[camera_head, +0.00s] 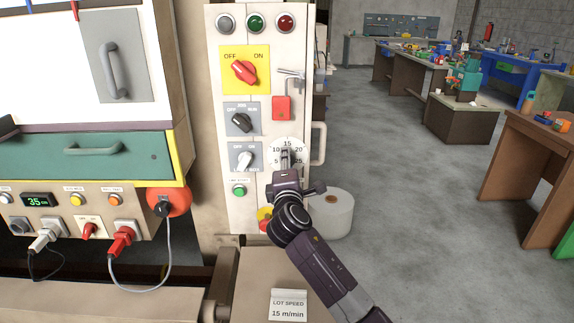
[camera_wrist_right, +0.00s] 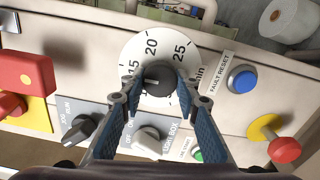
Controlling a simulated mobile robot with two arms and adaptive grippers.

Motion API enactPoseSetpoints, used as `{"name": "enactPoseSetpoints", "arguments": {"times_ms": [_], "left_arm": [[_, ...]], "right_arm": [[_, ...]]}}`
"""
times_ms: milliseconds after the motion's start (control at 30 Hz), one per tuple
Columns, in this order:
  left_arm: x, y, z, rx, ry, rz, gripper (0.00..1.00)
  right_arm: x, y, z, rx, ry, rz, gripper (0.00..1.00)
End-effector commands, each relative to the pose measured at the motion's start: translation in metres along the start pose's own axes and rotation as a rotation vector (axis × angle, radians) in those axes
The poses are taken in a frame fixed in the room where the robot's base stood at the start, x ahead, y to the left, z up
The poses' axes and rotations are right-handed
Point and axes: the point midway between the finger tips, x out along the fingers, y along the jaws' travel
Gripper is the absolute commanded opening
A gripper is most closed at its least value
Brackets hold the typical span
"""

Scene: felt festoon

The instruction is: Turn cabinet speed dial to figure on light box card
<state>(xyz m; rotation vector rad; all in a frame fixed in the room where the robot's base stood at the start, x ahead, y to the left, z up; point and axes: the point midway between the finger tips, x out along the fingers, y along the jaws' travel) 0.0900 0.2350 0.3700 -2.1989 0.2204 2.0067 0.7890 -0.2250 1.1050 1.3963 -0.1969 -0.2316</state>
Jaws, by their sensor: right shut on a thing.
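The speed dial (camera_head: 299,145) is a white round plate with figures on the cream cabinet (camera_head: 222,185); 15 stands at its top in the head view. My right gripper (camera_head: 287,156) is in front of it and hides part of the plate. In the right wrist view the dial plate (camera_wrist_right: 133,50) shows 15, 20 and 25, and my right gripper (camera_wrist_right: 161,95) is shut on the dark knob (camera_wrist_right: 160,76). A pale mark on the knob points left, near the 15; the exact reading is unclear. The card (camera_head: 288,306) reads "LOT SPEED 15 m/min". My left gripper is not in view.
Near the dial are a black switch (camera_head: 241,122), a white-knobbed switch (camera_head: 243,159), a handle (camera_head: 318,144) and, in the wrist view, a blue fault reset button (camera_wrist_right: 242,79) and a red knob (camera_wrist_right: 284,150). A white roll (camera_head: 333,215) stands right of the cabinet. Open floor lies beyond.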

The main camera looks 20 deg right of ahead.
Motion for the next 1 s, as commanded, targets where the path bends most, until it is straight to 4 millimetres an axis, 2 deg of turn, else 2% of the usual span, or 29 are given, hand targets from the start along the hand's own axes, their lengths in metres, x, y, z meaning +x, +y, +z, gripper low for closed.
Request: {"name": "enactPoseSetpoints", "arguments": {"times_ms": [467,500,633,667,1000], "left_arm": [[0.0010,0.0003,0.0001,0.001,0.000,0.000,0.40],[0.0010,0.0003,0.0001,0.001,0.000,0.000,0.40],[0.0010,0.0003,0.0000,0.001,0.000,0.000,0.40],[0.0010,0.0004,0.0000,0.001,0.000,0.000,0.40],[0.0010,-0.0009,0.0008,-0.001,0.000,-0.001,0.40]], "right_arm": [[-0.0001,-0.0018,-0.0001,0.016,0.000,-0.003,0.05],[-0.0001,-0.0018,-0.0001,0.016,0.000,-0.003,0.30],[-0.0001,-0.0015,-0.0001,0.015,0.000,-0.003,0.45],[-0.0001,-0.0014,-0.0001,0.015,0.000,-0.003,0.47],[-0.0027,-0.0005,-0.0002,0.015,0.000,0.000,0.47]]}}
